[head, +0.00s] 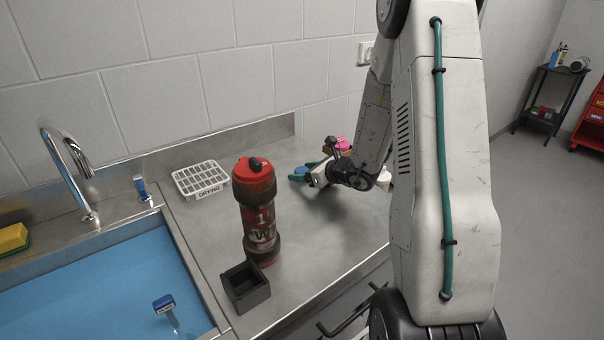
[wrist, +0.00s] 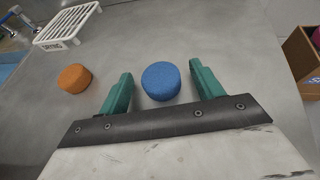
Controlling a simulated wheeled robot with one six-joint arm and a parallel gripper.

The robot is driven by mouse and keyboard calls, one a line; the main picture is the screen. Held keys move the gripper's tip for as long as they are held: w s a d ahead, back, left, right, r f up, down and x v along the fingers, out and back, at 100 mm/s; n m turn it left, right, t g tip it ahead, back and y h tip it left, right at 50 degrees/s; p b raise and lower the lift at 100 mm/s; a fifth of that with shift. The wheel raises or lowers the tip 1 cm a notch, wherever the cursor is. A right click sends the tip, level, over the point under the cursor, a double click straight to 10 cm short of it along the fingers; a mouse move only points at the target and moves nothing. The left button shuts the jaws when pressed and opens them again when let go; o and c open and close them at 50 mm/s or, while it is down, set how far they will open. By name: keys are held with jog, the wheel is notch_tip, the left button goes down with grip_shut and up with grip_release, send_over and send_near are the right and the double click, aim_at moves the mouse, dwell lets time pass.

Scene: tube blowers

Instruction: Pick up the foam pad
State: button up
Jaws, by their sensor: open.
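A round blue pad (wrist: 161,81) that looks like foam lies on the steel counter. A similar orange pad (wrist: 74,78) lies to its left in the wrist view; I cannot make it out in the head view. My gripper (wrist: 161,70) is open, with one green finger on each side of the blue pad, and a gap shows on both sides. In the head view my gripper (head: 300,172) is low over the back of the counter, with the blue pad (head: 302,170) partly hidden between its fingers.
A red bottle-like cylinder (head: 261,218) stands left of my gripper, with an empty black box (head: 245,287) in front. A white drying rack (head: 200,178) lies behind. A brown box (wrist: 299,54) is at the right. A blue sink (head: 110,290) is at the left.

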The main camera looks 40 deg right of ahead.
jog(key=c, duration=1.1)
jog(key=shift+o, duration=0.2)
jog(key=shift+r, duration=0.15)
